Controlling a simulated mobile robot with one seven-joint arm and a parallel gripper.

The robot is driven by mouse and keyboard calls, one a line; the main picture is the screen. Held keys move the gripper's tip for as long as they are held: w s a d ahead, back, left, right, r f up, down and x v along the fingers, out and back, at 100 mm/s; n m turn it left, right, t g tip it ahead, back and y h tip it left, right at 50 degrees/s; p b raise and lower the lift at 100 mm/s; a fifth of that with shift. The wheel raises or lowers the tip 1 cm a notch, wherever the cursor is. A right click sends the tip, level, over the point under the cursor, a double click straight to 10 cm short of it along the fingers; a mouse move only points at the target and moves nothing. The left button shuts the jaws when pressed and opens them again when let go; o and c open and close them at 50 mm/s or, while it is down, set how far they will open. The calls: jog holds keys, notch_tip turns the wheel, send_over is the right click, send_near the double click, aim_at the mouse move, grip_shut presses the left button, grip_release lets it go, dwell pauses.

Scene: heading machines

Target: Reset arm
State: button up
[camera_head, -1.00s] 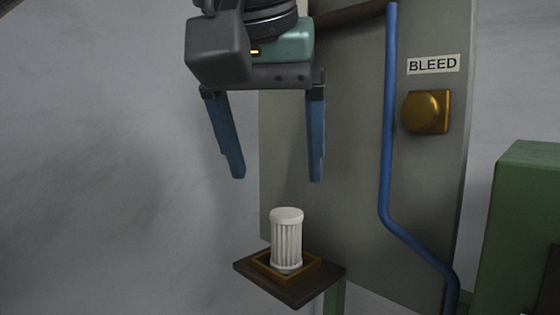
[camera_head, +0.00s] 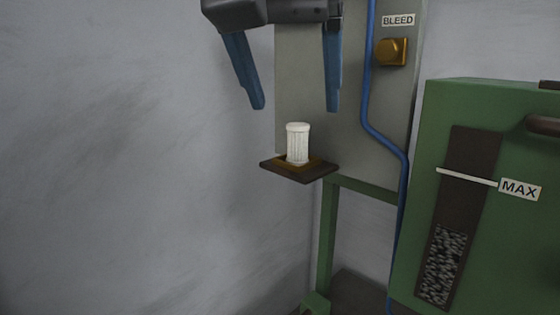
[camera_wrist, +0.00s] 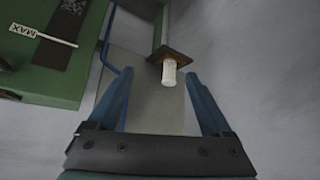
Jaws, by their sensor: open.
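My gripper (camera_head: 296,106) is open and empty, its two blue fingers spread and pointing down in the head view. In the wrist view my gripper (camera_wrist: 157,88) also has nothing between its fingers. A white ribbed cylinder (camera_head: 298,144) stands upright on a small dark shelf (camera_head: 316,174) with a yellowish frame around its base. The cylinder is below the fingertips and apart from them. The wrist view shows the cylinder (camera_wrist: 169,73) and the shelf (camera_wrist: 183,58) beyond the fingers.
A grey panel (camera_head: 300,70) behind carries a brass knob (camera_head: 391,52) under a BLEED label (camera_head: 397,20). A blue pipe (camera_head: 367,100) runs down it. A green machine (camera_head: 500,250) with a MAX mark (camera_head: 520,189) stands at right. Open space lies left, before the grey wall.

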jog(key=w+d+m+t+h, duration=0.2)
jog(key=w+d+t+h, duration=0.1)
jog(key=w+d, duration=0.3)
jog(key=s+d+r+m+t+h, duration=0.2)
jog(key=s+d+r+t+h, duration=0.1)
jog(key=d+r+t+h, duration=0.2)
jog(key=s+a+f+n+t+y+b, duration=0.1)
jog(key=s+a+n+t+y, duration=0.6)
jog(key=s+a+t+y, duration=0.3)
jog(key=shift+s+a+f+t, duration=0.15)
jog(key=shift+s+a+t, duration=0.55)
jog(key=shift+a+t, duration=0.25)
jog(key=shift+o, duration=0.3)
